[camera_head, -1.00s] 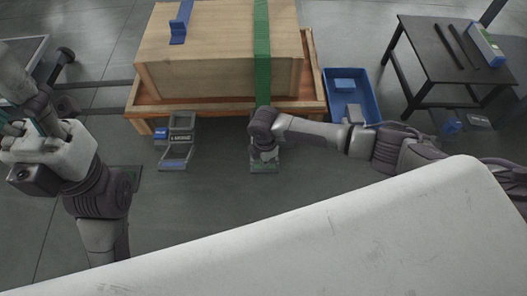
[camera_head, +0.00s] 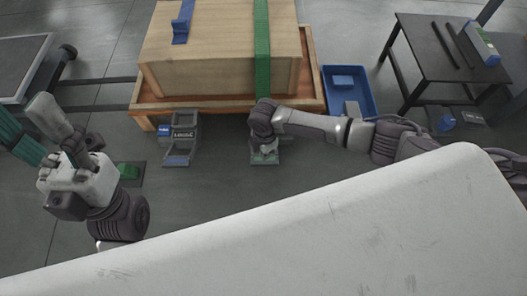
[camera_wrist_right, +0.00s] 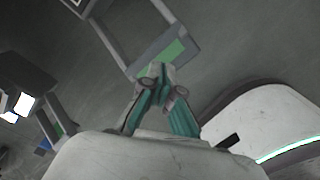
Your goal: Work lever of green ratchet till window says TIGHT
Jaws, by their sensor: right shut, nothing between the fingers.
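The green strap (camera_head: 262,40) runs down the front of the wooden crate to the green ratchet. My right arm covers most of this ratchet in the head view; part of its grey lever frame (camera_head: 265,160) shows below my right wrist. In the right wrist view the lever's grey frame with a green panel (camera_wrist_right: 175,55) lies just beyond my right gripper (camera_wrist_right: 160,72), whose teal fingers are shut and empty. I cannot tell whether they touch. The green ratchet's window is not readable.
A second grey ratchet (camera_head: 182,135) with a blue label stands left of the green one. The wooden crate (camera_head: 215,70) sits on a pallet behind. A blue bin (camera_head: 367,92) is at right, before a black table (camera_head: 425,55). A green item (camera_head: 130,171) lies on the floor.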

